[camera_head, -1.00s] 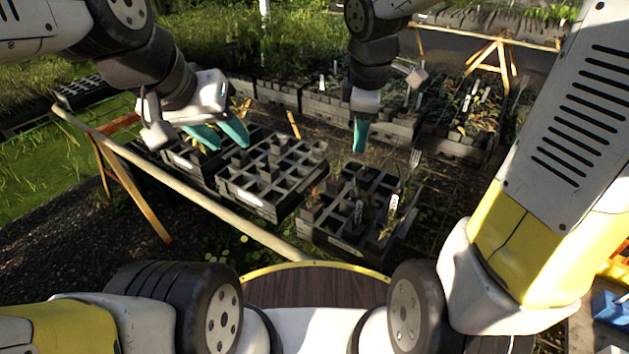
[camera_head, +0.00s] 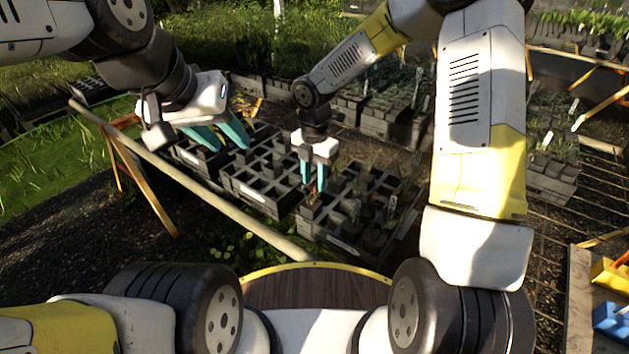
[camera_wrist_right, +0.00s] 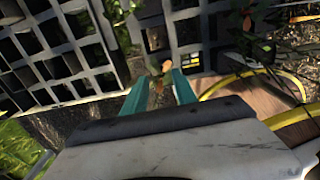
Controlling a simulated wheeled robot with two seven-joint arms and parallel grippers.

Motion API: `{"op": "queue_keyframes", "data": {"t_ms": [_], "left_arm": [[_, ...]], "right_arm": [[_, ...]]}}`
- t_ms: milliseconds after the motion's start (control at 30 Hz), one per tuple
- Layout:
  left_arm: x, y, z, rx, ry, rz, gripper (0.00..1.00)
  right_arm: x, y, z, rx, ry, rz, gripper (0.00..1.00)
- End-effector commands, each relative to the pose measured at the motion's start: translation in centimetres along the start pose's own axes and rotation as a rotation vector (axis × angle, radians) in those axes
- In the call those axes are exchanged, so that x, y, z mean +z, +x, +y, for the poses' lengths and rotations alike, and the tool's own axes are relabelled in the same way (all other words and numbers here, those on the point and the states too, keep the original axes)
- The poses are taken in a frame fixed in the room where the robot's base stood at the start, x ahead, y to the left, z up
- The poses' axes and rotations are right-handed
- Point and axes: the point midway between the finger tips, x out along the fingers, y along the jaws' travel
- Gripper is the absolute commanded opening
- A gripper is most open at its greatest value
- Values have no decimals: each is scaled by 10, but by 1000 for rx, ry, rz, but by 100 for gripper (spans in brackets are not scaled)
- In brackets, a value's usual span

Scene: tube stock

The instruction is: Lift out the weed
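A small reddish-green plant (camera_head: 312,203), possibly the weed, stands at the left corner of the right-hand tray (camera_head: 335,242). My right gripper (camera_head: 313,188) points down over this plant, its teal fingers apart. In the right wrist view, orange-brown leaves (camera_wrist_right: 166,66) show at the open fingertips of my right gripper (camera_wrist_right: 162,78). I cannot tell whether the fingers touch the plant. My left gripper (camera_head: 225,142) is open and empty above the trays at the left.
A middle tray (camera_head: 258,196) of mostly empty cells adjoins the right-hand tray. A pale rail (camera_head: 190,180) runs in front of the trays. More planted crates (camera_head: 388,125) stand behind. Yellow and blue bins (camera_head: 610,318) are at the far right.

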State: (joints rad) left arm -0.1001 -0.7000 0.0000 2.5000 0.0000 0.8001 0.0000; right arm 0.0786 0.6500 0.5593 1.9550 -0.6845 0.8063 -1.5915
Motion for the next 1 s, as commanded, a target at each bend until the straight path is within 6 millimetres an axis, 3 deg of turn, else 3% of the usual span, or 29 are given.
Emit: {"op": "queue_keyframes", "data": {"t_ms": [200, 500, 700, 1000], "left_arm": [[0, 0, 0, 0, 0, 0, 36], [0, 0, 0, 0, 0, 0, 36], [0, 0, 0, 0, 0, 0, 36], [0, 0, 0, 0, 0, 0, 36]], "right_arm": [[-3, 32, -3, -3, 0, 2, 34], [-2, 37, -3, -2, 1, 0, 34], [-2, 37, -3, -2, 2, 0, 0], [-2, 37, -3, -1, 2, 0, 0]]}}
